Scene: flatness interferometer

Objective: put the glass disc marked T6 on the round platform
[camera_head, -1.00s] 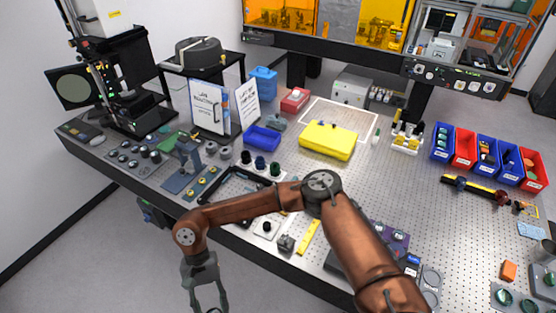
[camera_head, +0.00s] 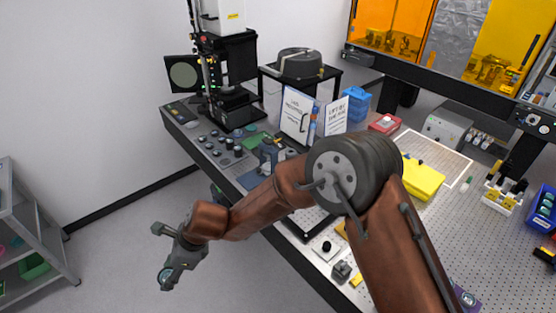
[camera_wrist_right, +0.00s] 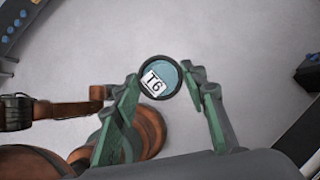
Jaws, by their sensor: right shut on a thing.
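The glass disc marked T6 (camera_wrist_right: 160,77) has a dark rim, a bluish face and a white label. In the right wrist view it sits between the fingertips of my right gripper (camera_wrist_right: 170,82), which is shut on it. In the head view my right gripper (camera_head: 168,268) is over the floor, left of the bench, with the disc (camera_head: 165,277) small at its tip. A tall black instrument (camera_head: 228,70) with a round screen (camera_head: 184,76) stands at the bench's far left end. I cannot clearly make out a round platform on it. My left gripper is not in view.
Several small round parts (camera_head: 238,150) lie on the bench near the instrument. Sign boards (camera_head: 297,115), a black stand (camera_head: 300,68) and a yellow case (camera_head: 425,180) are farther right. A grey shelf (camera_head: 40,235) stands at left. The floor between shelf and bench is clear.

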